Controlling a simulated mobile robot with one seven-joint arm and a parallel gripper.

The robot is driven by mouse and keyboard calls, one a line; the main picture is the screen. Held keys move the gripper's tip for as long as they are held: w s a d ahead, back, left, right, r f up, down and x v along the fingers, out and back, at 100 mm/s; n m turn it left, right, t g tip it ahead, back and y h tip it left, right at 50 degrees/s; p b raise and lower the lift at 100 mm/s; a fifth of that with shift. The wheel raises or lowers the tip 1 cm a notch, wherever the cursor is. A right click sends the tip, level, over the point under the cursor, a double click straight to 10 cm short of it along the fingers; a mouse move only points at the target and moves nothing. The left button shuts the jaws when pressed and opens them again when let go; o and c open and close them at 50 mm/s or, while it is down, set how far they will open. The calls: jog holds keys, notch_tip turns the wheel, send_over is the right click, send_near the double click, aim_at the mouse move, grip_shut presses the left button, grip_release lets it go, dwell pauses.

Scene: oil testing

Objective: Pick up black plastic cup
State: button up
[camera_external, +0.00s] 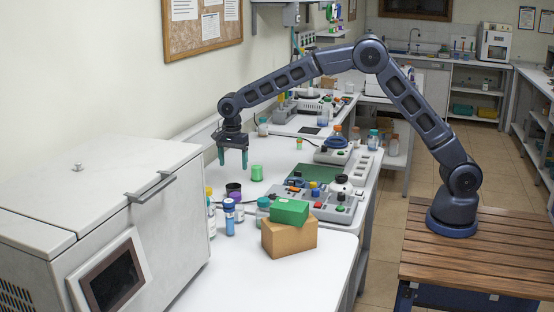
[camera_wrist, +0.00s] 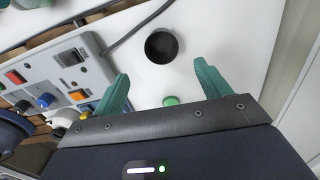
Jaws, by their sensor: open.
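The black plastic cup (camera_wrist: 161,46) stands upright on the white table in the wrist view, with its open mouth toward the camera. It lies just past the fingertips, near the line midway between them. In the external view the cup (camera_external: 233,187) is a small dark shape behind purple and white containers, which partly hide it. My gripper (camera_external: 233,158) hangs fingers down above the table, apart from the cup. Its two green fingers are spread and empty in the wrist view (camera_wrist: 162,71).
A green cup (camera_external: 257,172) stands close to the black cup; its edge shows between my fingers (camera_wrist: 171,100). A blue-labelled bottle (camera_external: 229,217) and other small bottles stand in front. A grey control panel (camera_external: 340,208) and a green box (camera_external: 289,211) are to the right.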

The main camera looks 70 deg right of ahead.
aim_at(233, 186)
notch_tip(233, 186, down, 11)
jog(key=shift+w+r, duration=0.1)
jog(key=shift+w, duration=0.05)
dwell(0.5)
jog(key=shift+c, duration=0.3)
jog(key=c, duration=1)
